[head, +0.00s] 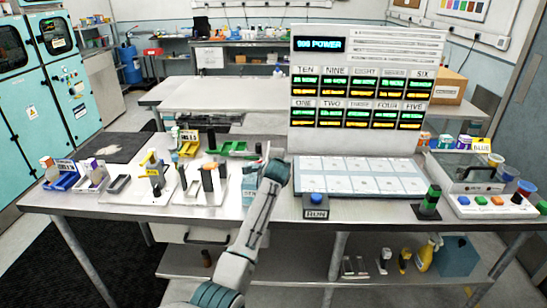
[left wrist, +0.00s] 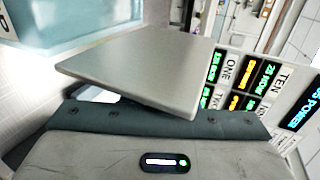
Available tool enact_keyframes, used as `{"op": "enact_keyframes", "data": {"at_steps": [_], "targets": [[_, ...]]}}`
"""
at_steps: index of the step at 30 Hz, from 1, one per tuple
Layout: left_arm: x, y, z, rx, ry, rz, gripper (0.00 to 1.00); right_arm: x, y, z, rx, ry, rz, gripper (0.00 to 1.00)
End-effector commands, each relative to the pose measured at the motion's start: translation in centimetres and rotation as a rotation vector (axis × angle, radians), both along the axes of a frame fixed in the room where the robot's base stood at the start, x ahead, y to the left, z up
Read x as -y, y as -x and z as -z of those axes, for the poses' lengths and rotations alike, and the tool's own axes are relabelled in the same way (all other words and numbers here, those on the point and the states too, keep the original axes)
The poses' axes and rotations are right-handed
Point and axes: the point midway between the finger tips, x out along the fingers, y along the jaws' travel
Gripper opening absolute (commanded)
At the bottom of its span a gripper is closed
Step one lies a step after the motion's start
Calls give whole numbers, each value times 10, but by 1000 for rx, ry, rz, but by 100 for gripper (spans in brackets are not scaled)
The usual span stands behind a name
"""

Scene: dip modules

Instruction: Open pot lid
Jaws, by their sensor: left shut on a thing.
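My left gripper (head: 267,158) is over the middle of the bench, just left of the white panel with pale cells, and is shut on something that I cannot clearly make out. In the left wrist view a flat grey metal piece (left wrist: 145,68) stands out in front of the gripper body; I cannot tell if it is a held lid or part of the gripper. I cannot tell for sure which thing is the pot. A grey box with a dark top and a handle (head: 470,172) stands at the bench's right, apart from my gripper. My right gripper is not in view.
A tall display board (head: 362,85) stands behind the pale-celled panel (head: 360,175). A RUN button box (head: 316,206) and a green-topped post (head: 430,200) stand in front. Stands with dark blocks (head: 208,178) and coloured trays fill the left. Coloured buttons (head: 480,200) and cups are at right.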

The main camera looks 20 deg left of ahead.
Motion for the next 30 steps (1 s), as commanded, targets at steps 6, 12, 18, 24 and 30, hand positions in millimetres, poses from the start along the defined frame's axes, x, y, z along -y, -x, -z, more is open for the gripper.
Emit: {"op": "enact_keyframes", "data": {"at_steps": [6, 12, 18, 24, 30], "targets": [[5, -1, 3, -26, -91, 1, 0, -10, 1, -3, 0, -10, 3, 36], [7, -2, 5, -36, -130, 1, 0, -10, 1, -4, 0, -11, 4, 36], [7, -2, 6, -39, -139, 1, 0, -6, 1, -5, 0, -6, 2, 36], [7, -2, 6, -40, -138, 0, 0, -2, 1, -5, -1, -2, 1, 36], [7, -2, 6, -39, -137, 0, 47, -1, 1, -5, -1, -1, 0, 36]]}}
